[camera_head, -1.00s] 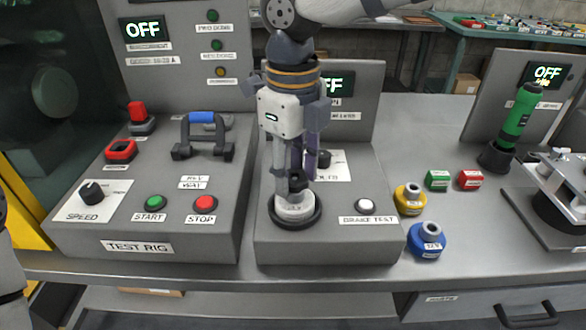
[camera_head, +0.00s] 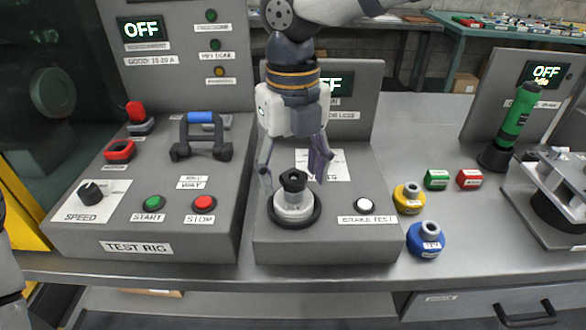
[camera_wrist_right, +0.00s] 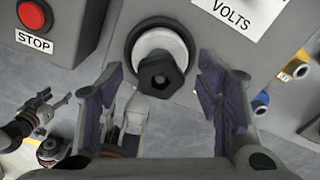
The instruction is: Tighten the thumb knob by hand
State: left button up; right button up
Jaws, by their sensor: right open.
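The thumb knob (camera_head: 293,181) is black and faceted, on top of a pale round cylinder (camera_head: 294,207) set in a dark ring on the middle grey box. In the right wrist view the knob (camera_wrist_right: 160,74) shows between the two fingertips, with a gap on each side. My right gripper (camera_head: 293,176) is open and empty, pointing down over the knob; its fingers also show in the right wrist view (camera_wrist_right: 158,80). What seems to be my left gripper (camera_wrist_right: 46,108) is small at the left of the right wrist view; its opening is unclear.
The box carries a white brake test button (camera_head: 365,204). Left stands the test rig (camera_head: 138,228) with its speed dial, buttons and a blue-topped handle (camera_head: 201,125). Right are a yellow (camera_head: 409,197) and a blue (camera_head: 427,239) round piece, green and red blocks and a green torch (camera_head: 518,115).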

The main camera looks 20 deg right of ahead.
aim_at(293, 177)
notch_tip(293, 177, up, 12)
dwell(0.3)
